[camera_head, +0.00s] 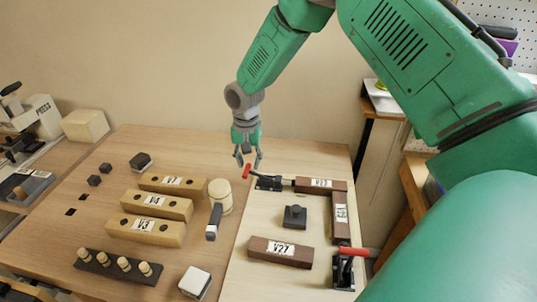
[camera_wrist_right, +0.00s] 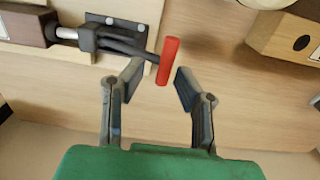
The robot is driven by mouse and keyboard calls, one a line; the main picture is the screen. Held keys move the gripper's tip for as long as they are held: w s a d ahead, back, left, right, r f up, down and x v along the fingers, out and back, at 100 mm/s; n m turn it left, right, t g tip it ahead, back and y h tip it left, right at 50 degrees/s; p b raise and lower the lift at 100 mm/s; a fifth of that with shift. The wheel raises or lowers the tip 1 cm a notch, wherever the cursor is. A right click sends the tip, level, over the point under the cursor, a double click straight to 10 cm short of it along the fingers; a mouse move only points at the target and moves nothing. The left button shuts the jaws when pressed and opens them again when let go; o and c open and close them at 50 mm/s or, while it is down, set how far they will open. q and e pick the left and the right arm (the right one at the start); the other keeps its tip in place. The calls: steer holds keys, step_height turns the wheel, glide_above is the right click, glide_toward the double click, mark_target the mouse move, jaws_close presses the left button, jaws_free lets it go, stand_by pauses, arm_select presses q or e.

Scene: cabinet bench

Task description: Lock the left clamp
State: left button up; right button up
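The left clamp (camera_head: 270,183) is a black toggle clamp with a red handle (camera_head: 247,171), mounted at the back left of the pale board. Its plunger points right towards the dark brown block V13 (camera_head: 320,185). My right gripper (camera_head: 248,160) is above and behind the red handle. In the right wrist view, my open gripper (camera_wrist_right: 153,82) has the red handle (camera_wrist_right: 168,61) between and just ahead of its fingertips, nearer the right one; I cannot tell whether they touch. The clamp (camera_wrist_right: 115,35) lies low and flat there. My left gripper is not in view.
A second clamp (camera_head: 343,268) with a red handle stands at the board's front right. Brown blocks and a small black knobbed block (camera_head: 295,216) lie on the pale board (camera_head: 240,260). Wooden blocks, a mallet (camera_head: 219,197) and a peg rack (camera_head: 117,266) are to the left.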

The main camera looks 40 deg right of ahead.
step_height(320, 180, up, 7)
steer(key=p, duration=0.5)
steer(key=shift+f+p, duration=0.15)
steer(key=shift+p, duration=0.15)
stand_by(0.4)
